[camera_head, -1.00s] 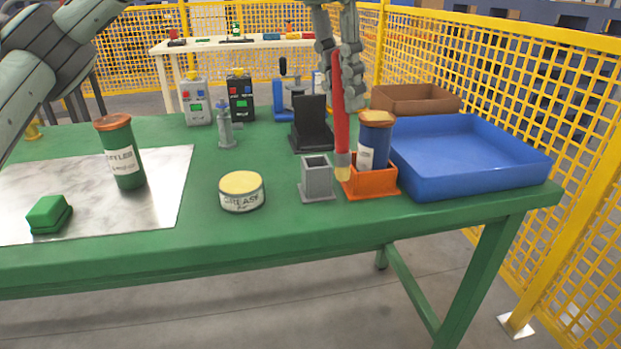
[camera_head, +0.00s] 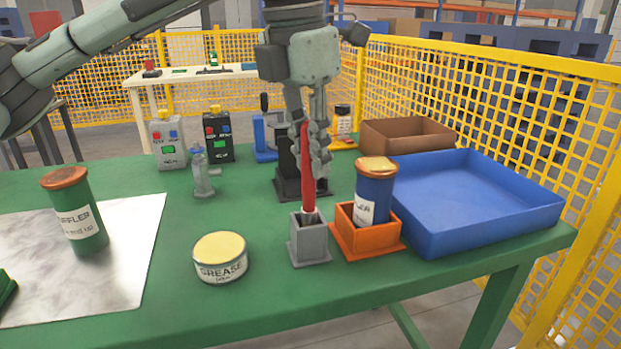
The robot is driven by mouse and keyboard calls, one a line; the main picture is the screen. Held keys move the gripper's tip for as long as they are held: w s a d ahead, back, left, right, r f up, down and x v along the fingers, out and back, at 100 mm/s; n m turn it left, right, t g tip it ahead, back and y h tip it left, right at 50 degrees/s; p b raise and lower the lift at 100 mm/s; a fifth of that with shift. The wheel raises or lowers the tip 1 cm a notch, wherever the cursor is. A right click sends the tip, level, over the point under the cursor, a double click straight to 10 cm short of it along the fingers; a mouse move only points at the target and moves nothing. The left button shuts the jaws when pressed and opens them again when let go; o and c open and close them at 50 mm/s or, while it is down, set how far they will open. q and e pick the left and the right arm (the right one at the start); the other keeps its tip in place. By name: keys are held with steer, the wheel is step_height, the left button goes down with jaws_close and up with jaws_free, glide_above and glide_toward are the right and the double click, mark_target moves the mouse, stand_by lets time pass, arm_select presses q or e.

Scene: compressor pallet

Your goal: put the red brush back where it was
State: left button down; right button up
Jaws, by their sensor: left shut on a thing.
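The red brush (camera_head: 308,178) hangs upright in my left gripper (camera_head: 313,150), which is shut on its handle. The brush's lower end is at the mouth of the grey square holder (camera_head: 309,241). I cannot tell how deep its tip goes in, or whether it touches the walls. The holder stands near the table's front edge. My right gripper is not in view.
An orange holder (camera_head: 366,240) with a blue can (camera_head: 375,192) stands close right of the grey holder, before a blue tray (camera_head: 470,205). A grease tin (camera_head: 220,258) is at the left. A black stand (camera_head: 290,180) is behind. A green can (camera_head: 75,212) stands on a marbled sheet (camera_head: 120,250).

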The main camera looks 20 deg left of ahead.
mark_target(311, 208)
arm_select(q)
step_height(311, 208, down, 3)
steer(key=shift+f, duration=0.15)
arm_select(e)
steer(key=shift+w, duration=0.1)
arm_select(q)
steer(key=shift+f, duration=0.15)
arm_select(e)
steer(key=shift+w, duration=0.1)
arm_select(q)
steer(key=c, duration=1.6)
jaws_free()
steer(key=shift+o, duration=0.9)
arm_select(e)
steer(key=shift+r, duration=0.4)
